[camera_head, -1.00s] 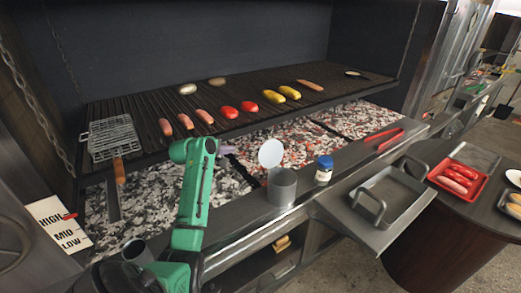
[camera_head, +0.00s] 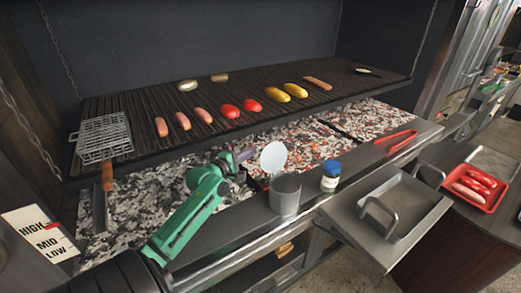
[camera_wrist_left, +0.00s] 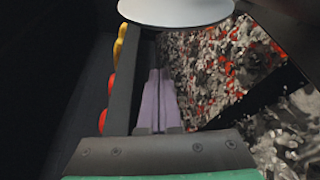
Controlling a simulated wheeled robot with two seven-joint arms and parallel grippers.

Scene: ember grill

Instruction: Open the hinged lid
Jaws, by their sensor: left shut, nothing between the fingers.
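A grey metal canister (camera_head: 286,195) stands upright on the grill's front ledge. Its round, pale hinged lid (camera_head: 273,157) is raised and tilted up at the canister's back edge. My left gripper (camera_head: 246,155) is just left of the lid, over the embers, with its fingers shut and empty. In the left wrist view the shut purple fingers (camera_wrist_left: 156,100) point towards the lid (camera_wrist_left: 176,10), which shows as a pale disc at the top. I cannot tell whether they touch it. My right gripper is not in view.
A blue-capped jar (camera_head: 330,177) stands right of the canister. Red tongs (camera_head: 396,142) lie farther along the ledge. The grill rack (camera_head: 150,105) with sausages and vegetables is behind, above the embers. A metal tray (camera_head: 425,200) sits at right.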

